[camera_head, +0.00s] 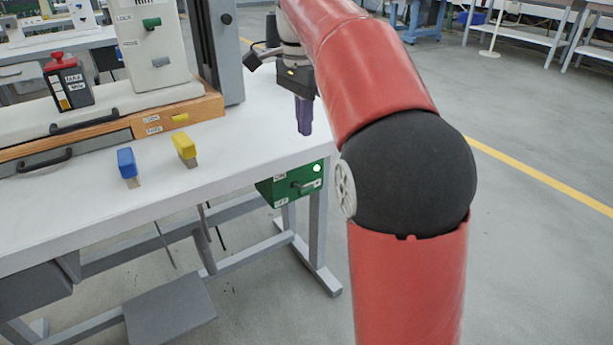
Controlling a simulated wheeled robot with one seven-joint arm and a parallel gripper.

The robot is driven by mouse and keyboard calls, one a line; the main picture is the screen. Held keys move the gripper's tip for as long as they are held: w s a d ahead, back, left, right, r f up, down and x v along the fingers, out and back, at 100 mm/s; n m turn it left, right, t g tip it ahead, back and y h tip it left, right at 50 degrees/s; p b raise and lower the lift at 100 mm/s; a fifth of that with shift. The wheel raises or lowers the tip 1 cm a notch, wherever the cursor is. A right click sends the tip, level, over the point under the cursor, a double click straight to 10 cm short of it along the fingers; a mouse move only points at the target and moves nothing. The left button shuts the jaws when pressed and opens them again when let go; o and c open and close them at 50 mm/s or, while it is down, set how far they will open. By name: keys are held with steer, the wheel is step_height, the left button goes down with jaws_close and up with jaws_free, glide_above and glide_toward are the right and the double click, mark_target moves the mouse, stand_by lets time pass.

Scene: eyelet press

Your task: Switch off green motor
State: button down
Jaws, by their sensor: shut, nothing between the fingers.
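The green motor box (291,186) hangs under the right end of the white table's front edge. Its face carries a grey lever, small white labels above and below the lever, and a round white light at the upper right. The lever (303,184) lies roughly level, tilted slightly. My gripper (304,131) points down with purple fingers, above and behind the box near the table's right end. It is shut and empty, apart from the lever. Whether the fingertips are over the tabletop or beyond its edge is hard to tell.
A blue-handled piece (127,163) and a yellow-handled piece (185,147) lie on the white tabletop (80,205). A press with a wooden drawer base (150,125) and a red-topped box (68,82) stand behind. Grey legs and a pedal (170,312) are below. My red arm covers the right middle.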

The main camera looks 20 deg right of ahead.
mark_target(309, 192)
steer(key=f+b, duration=0.1)
steer(key=f, duration=0.7)
steer(key=f+b, duration=0.1)
steer(key=f, duration=0.3)
steer(key=shift+s+d+b, duration=0.1)
steer(key=shift+s+b, duration=0.15)
steer(key=shift+b, duration=0.1)
steer(key=shift+f, duration=0.1)
steer(key=f+t+b, duration=0.1)
steer(key=b, duration=0.1)
steer(key=s+f+t+b, duration=0.1)
steer(key=b, duration=0.2)
steer(key=shift+s+d+y+b, duration=0.1)
steer(key=shift+d+y+b, duration=0.1)
steer(key=shift+y+b, duration=0.15)
steer(key=shift+s+d+f+t+y+b, duration=0.1)
steer(key=shift+s+f+t+y+b, duration=0.15)
steer(key=shift+f+t+b, duration=0.35)
steer(key=shift+s+d+f+t+y+b, duration=0.1)
steer(key=shift+s+f+t+b, duration=0.2)
steer(key=shift+t+b, duration=0.45)
steer(key=shift+f, duration=0.35)
